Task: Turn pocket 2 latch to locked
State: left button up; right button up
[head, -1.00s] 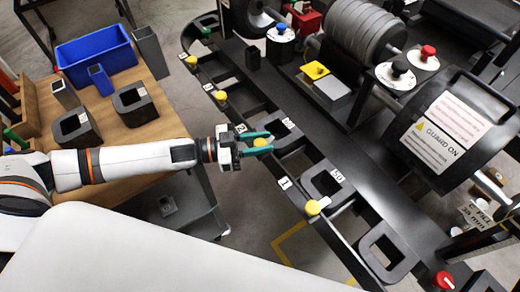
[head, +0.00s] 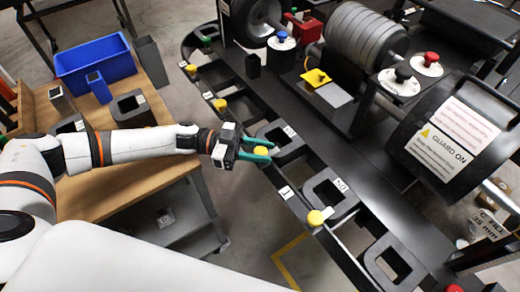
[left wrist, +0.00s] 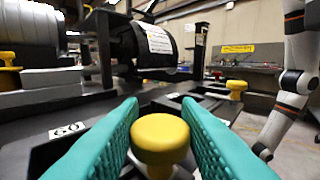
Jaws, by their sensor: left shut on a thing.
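The pocket 2 latch has a yellow knob (head: 261,152) on the near edge of the dark rail. My left gripper (head: 258,151) has its teal fingers shut on this knob, one on each side. In the left wrist view the knob (left wrist: 160,140) sits between the two fingertips (left wrist: 160,135). The latch body below the knob is hidden, and so is the number label there. The pocket 1 latch knob (head: 315,217) stands further along the rail near its label (head: 286,192). My right gripper is not in view.
A wooden table (head: 150,160) with a blue bin (head: 95,65) and dark blocks lies under and behind my left arm. Another yellow knob (head: 220,105) is up the rail. A guard drum (head: 450,135) and a spool (head: 365,40) stand beyond the rail.

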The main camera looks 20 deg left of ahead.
pick_arm(q)
jog(key=o, duration=0.9)
jog(key=shift+o, duration=0.2)
jog(key=s+a+b, duration=0.1)
jog(key=a+b, duration=0.1)
jog(key=a, duration=1)
jog(key=shift+b, duration=0.35)
jog(key=shift+s+d, duration=0.1)
jog(key=shift+s, duration=0.05)
